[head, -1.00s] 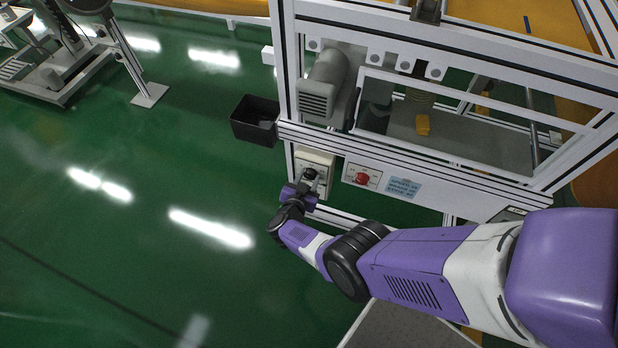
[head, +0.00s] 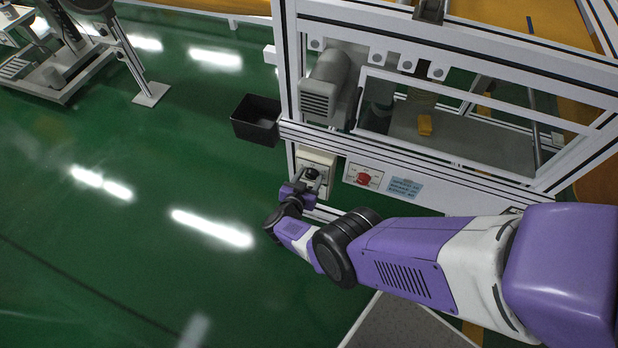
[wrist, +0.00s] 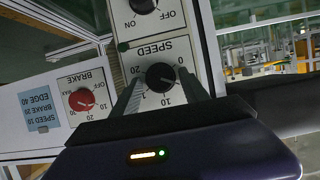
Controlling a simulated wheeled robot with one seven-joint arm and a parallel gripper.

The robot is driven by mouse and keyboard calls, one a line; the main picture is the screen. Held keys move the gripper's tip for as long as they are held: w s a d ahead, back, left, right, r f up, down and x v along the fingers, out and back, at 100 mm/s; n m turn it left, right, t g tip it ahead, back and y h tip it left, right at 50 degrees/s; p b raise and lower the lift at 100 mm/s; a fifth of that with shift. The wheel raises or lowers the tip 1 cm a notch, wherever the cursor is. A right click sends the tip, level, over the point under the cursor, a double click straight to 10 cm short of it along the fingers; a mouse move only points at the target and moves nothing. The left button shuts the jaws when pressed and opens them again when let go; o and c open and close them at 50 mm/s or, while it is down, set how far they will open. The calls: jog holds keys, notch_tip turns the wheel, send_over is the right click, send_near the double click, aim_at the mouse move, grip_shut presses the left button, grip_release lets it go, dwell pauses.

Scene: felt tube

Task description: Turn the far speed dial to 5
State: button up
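The speed dial (wrist: 160,76) is a round black knob with a white mark, on a pale panel lettered SPEED. In the head view the dial (head: 311,173) sits on the lower left of the machine's frame. My gripper (wrist: 160,90) is open, with one grey finger on each side of the dial in the wrist view. The fingers look apart from the knob; whether either touches it is hard to tell. In the head view my gripper (head: 304,188) is just below the dial. The exact number at the knob's mark is too small to read surely.
A red BRAKE dial (wrist: 81,99) and a blue note (wrist: 40,113) sit beside the speed panel. An ON/OFF knob (wrist: 142,5) is on the same panel. A black bin (head: 256,119) hangs left of the machine.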

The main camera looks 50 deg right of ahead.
jog(key=shift+o, duration=0.3)
jog(key=p+v, duration=0.4)
jog(key=v, duration=0.3)
jog(key=shift+a, duration=0.35)
jog(key=shift+s+r, duration=0.1)
jog(key=shift+r, duration=0.05)
